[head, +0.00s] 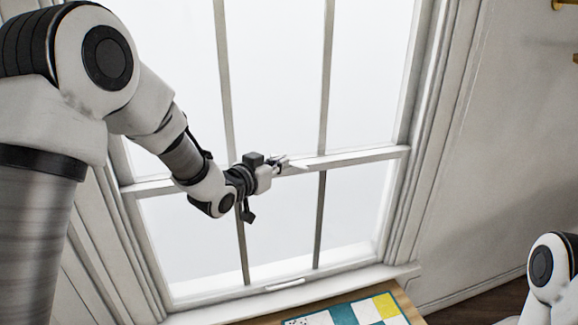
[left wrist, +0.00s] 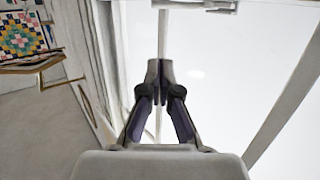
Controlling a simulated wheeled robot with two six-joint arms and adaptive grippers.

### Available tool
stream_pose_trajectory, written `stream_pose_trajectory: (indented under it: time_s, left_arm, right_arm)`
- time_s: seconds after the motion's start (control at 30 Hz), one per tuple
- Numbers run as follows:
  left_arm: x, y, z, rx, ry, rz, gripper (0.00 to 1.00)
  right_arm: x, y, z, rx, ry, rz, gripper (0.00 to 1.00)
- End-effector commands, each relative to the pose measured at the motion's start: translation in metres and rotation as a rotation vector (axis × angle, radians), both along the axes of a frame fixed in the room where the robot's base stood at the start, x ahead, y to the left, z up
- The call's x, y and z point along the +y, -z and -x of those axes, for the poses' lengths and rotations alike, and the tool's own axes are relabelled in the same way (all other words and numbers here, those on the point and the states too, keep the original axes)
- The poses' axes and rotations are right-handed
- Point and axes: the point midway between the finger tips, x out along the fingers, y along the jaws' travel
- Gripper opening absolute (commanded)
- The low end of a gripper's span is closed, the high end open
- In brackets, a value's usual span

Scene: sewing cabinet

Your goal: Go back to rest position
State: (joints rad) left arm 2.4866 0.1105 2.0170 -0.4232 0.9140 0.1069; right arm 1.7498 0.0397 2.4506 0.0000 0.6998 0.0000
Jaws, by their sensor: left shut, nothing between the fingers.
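My left gripper (head: 288,163) is raised in front of the window (head: 270,75), at about the height of its middle rail. In the left wrist view its two fingers (left wrist: 160,75) meet at the tips, shut and empty, with the bright window panes behind them. In the head view the left arm reaches in from the left, and the fingertips lie over the white rail; I cannot tell how far they are from it. Part of my right arm (head: 550,265) shows at the lower right edge of the head view, but its gripper is not in view.
A window sill (head: 285,284) runs below the panes. A table corner with a patchwork cloth of teal, white and yellow squares (head: 385,306) shows at the bottom. Brass-coloured wall fittings (head: 562,5) are at the top right. A colourful patterned quilt (left wrist: 22,35) shows in the left wrist view.

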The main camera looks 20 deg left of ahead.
Motion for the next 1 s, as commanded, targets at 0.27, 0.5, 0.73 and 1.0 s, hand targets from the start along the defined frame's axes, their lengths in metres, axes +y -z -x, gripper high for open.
stream_pose_trajectory:
  time_s: [0.27,0.5,0.73,1.0]
  left_arm:
    - [0.011,-0.006,0.048,0.000,0.000,0.000,0.00]
    - [0.011,0.013,0.051,0.037,0.001,-0.001,0.00]
    - [0.001,0.176,0.089,0.349,0.011,-0.024,0.00]
    - [0.004,0.367,0.244,0.888,-0.068,-0.069,0.00]
  right_arm:
    - [0.000,0.015,-0.001,-0.001,0.000,0.000,0.40]
    - [0.000,0.014,-0.001,-0.001,0.000,0.000,0.40]
    - [0.000,0.014,-0.001,-0.001,0.000,0.000,0.40]
    - [0.000,0.014,-0.001,-0.001,0.000,0.000,0.40]
